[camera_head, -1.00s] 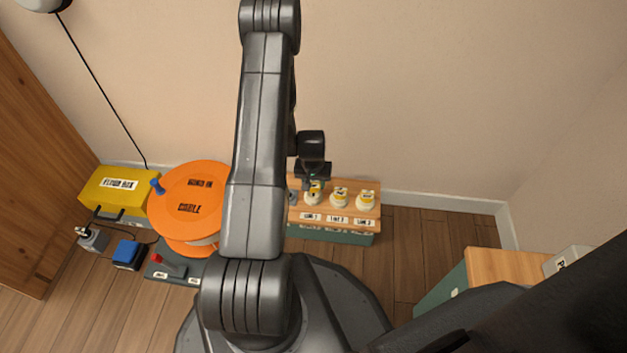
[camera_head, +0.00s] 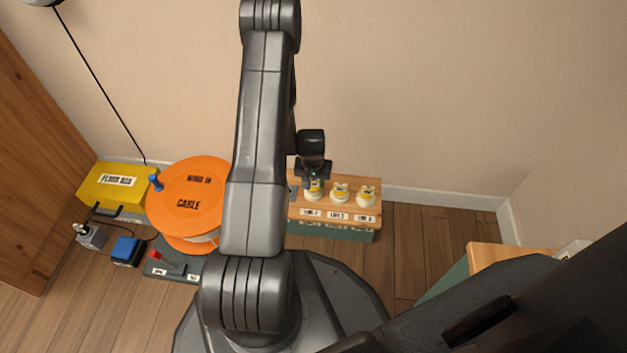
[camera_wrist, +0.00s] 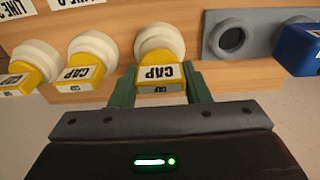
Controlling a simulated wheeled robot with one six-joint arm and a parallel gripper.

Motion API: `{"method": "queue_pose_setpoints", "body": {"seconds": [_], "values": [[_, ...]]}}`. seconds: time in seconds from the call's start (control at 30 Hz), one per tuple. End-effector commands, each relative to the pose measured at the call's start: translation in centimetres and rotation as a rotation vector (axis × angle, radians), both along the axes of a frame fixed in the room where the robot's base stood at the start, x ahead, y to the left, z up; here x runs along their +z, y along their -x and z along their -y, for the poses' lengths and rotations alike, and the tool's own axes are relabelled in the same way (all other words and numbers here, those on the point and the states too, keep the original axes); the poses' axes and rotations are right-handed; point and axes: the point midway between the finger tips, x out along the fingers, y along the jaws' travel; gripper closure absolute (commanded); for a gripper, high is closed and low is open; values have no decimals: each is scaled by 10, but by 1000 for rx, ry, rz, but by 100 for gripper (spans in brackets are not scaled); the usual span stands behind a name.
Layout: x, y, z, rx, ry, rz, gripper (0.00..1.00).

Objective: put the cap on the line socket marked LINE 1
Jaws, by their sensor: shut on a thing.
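My gripper (camera_wrist: 157,84) is shut on a yellow block marked CAP (camera_wrist: 160,79), which sits between its two green fingers. Behind the block is a white round piece (camera_wrist: 160,42), close against it; I cannot tell how they are joined. In the head view my gripper (camera_head: 314,180) is at the leftmost of three white round pieces with yellow blocks, above the label LINE 1 (camera_head: 311,213). The middle one (camera_head: 340,192) and right one (camera_head: 367,196) stand above LINE 2 and LINE 3. My gripper partly hides the leftmost one.
A grey plate with a round hole (camera_wrist: 231,39) and a blue block (camera_wrist: 300,48) lie beside the held cap in the wrist view. An orange cable reel (camera_head: 188,195) and yellow floor box (camera_head: 117,185) stand left. Bare floor (camera_head: 415,235) lies right of the wooden bench (camera_head: 330,227).

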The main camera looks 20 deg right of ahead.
Motion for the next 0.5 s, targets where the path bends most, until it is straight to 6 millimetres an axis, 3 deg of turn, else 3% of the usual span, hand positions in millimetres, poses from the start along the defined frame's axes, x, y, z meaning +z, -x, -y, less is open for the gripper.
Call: {"method": "queue_pose_setpoints", "body": {"seconds": [0.5], "values": [[-11, 0, 0, 0, 0, 0, 85]]}}
